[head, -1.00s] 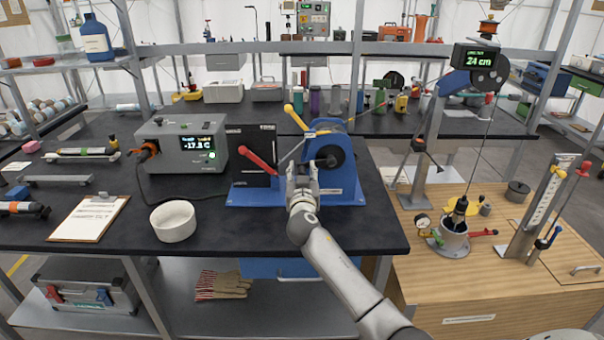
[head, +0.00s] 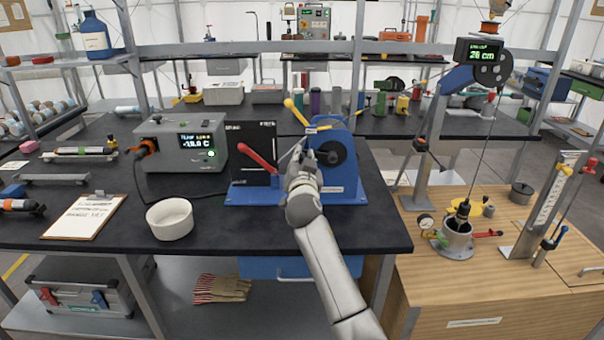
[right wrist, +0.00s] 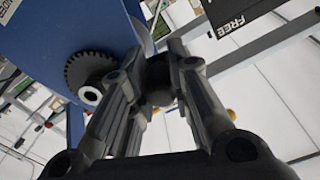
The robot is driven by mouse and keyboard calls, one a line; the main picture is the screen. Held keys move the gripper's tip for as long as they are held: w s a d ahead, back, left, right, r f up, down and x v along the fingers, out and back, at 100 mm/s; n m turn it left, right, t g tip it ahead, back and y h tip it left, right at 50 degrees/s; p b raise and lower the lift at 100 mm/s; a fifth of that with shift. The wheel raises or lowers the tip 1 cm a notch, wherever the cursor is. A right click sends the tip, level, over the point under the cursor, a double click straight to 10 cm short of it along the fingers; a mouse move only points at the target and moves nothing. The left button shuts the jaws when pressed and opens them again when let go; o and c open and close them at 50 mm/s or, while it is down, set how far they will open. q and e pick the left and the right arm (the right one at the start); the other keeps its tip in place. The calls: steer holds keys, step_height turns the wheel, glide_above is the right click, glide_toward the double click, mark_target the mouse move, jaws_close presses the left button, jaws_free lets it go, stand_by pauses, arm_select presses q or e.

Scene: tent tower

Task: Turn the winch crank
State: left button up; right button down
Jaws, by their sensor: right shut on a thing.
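The blue winch (head: 345,178) stands on the dark bench, with a black round hub on its front. My right gripper (head: 302,160) is at the left of the hub. In the right wrist view, the fingers of my right gripper (right wrist: 158,82) are shut on the dark crank handle (right wrist: 157,70). The winch's blue side panel (right wrist: 100,25) and a toothed wheel (right wrist: 88,72) show beside them. Most of the crank is hidden by the gripper. A cable counter (head: 482,50) on the post at right reads 26 cm. My left gripper is not in view.
A black panel (head: 238,140) with a red lever (head: 258,157) stands close left of the gripper. A yellow-knobbed lever (head: 297,112) rises behind it. A temperature box (head: 170,155) and white bowl (head: 170,219) are farther left. A cable hangs to a metal pot (head: 457,240) on the wooden bench.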

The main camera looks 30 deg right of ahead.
steer(key=shift+r+m, duration=0.25)
steer(key=shift+m, duration=0.05)
steer(key=c, duration=1.3)
jaws_free()
steer(key=v, duration=1.2)
steer(key=shift+s+d, duration=0.1)
